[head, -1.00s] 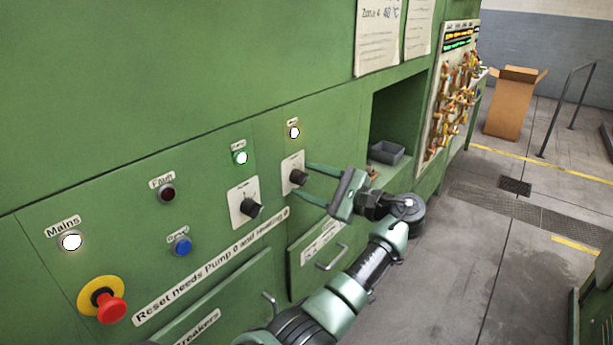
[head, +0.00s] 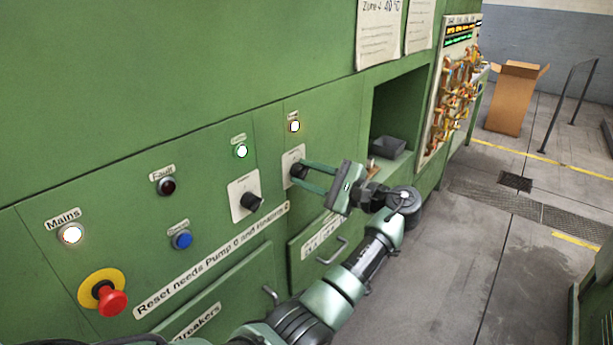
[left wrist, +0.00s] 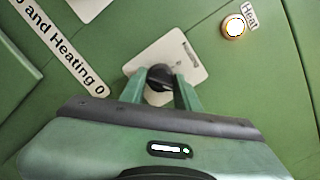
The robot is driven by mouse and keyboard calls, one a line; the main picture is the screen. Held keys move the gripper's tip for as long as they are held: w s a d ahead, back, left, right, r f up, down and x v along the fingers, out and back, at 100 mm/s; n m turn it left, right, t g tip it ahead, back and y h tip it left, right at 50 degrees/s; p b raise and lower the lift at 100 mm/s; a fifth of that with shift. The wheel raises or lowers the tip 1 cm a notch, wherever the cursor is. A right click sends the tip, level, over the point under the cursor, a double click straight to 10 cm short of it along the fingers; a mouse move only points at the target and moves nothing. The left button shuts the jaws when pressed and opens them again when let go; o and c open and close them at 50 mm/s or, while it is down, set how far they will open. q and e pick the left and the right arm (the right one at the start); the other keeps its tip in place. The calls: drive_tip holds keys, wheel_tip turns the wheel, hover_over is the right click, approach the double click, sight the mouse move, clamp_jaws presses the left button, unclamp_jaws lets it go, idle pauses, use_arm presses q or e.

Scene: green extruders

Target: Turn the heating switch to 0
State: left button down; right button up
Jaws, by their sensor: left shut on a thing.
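The heating switch (head: 297,170) is a black rotary knob on a white plate, below a lit white lamp (head: 294,126) on the green panel. In the left wrist view the knob (left wrist: 159,76) sits between the fingers, and the lamp labelled Heat (left wrist: 233,27) glows at the upper right. My left gripper (head: 303,174) is shut on the knob, a green finger on each side of it. In the left wrist view the gripper (left wrist: 160,88) covers the lower part of the plate (left wrist: 185,52). The knob's pointer and scale are too small to read. My right gripper is not in view.
A blue button (head: 181,239), a dark Fault lamp (head: 166,186) and a red emergency stop (head: 111,300) are further left. Drawer handles (head: 333,252) stick out below. The floor at right is open.

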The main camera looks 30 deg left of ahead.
use_arm(q)
drive_tip(key=n+b, duration=0.5)
drive_tip(key=n, duration=0.1)
drive_tip(key=n+b, duration=0.3)
drive_tip(key=shift+h, duration=0.3)
drive_tip(key=shift+r+n+t+b, duration=0.25)
drive_tip(key=shift+n+b, duration=0.4)
drive_tip(key=shift+n, duration=0.35)
drive_tip(key=c, duration=1.1)
unclamp_jaws()
drive_tip(key=shift+o, duration=0.2)
drive_tip(key=shift+f, duration=0.1)
